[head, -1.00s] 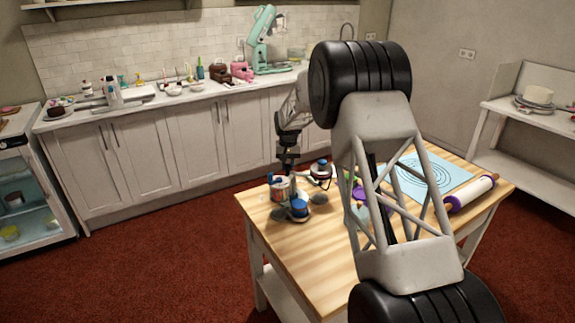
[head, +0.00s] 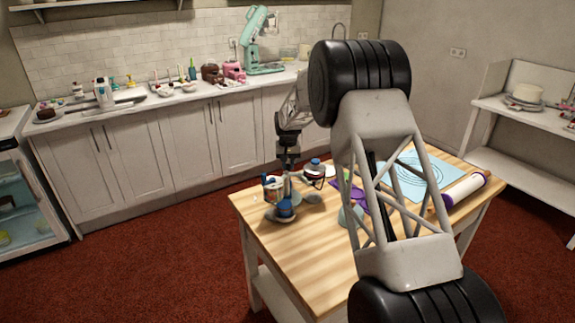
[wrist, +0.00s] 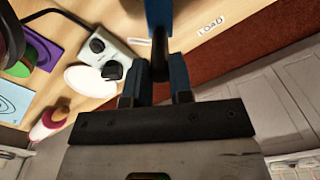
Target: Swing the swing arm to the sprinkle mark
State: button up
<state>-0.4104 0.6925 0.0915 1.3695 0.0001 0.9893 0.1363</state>
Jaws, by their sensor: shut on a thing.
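My gripper (head: 288,163) points down over the left part of the wooden table, at a small fixture with three stations. In the wrist view its two fingers (wrist: 161,82) are shut on a narrow dark post, which I take for the swing arm's handle (wrist: 159,58). A blue part (wrist: 158,14) stands beyond it. A "LOAD" label (wrist: 210,27) lies on the table. I cannot make out the sprinkle mark.
A light blue mat (head: 415,178) and a rolling pin (head: 466,189) lie on the table's right side. A grey box with black knobs (wrist: 105,52) and a white disc (wrist: 86,79) are near my gripper. The table's (head: 290,250) front left is clear.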

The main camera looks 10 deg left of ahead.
jog(key=shift+d, duration=1.85)
jog(key=o, duration=0.7)
jog(key=shift+r, duration=0.1)
jog(key=shift+r, duration=3.4)
